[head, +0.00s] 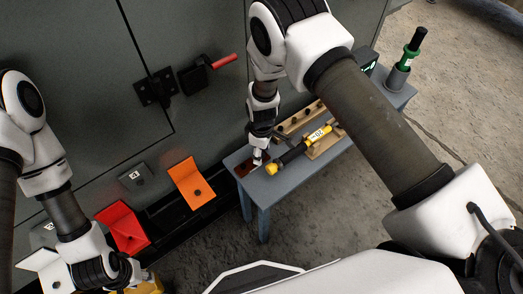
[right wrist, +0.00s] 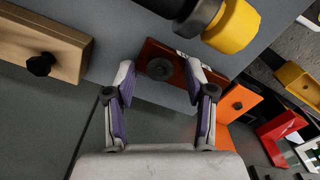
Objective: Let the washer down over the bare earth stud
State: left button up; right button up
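A dark round piece (right wrist: 160,68), which looks like a washer, lies on a small red-brown plate (right wrist: 147,50) on the blue-grey table. I cannot tell whether a stud stands in it. The plate also shows in the head view (head: 243,170). My right gripper (right wrist: 160,72) is open, its two fingers on either side of the dark piece and apart from it. In the head view my right gripper (head: 258,158) points down at the table's left end. My left gripper (head: 122,276) is low at the left by a yellow object (head: 150,284); its fingers are hidden. I cannot identify the bare earth stud.
A yellow-and-black tool (head: 300,148) lies close to my right gripper, beside a wooden rack (head: 322,145) with black knobs. A green-and-black tool (head: 408,59) stands in a holder at the table's far end. Orange (head: 188,175) and red (head: 118,222) flaps jut out by the cabinet.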

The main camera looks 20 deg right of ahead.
notch_tip(320, 180, up, 12)
dwell(0.4)
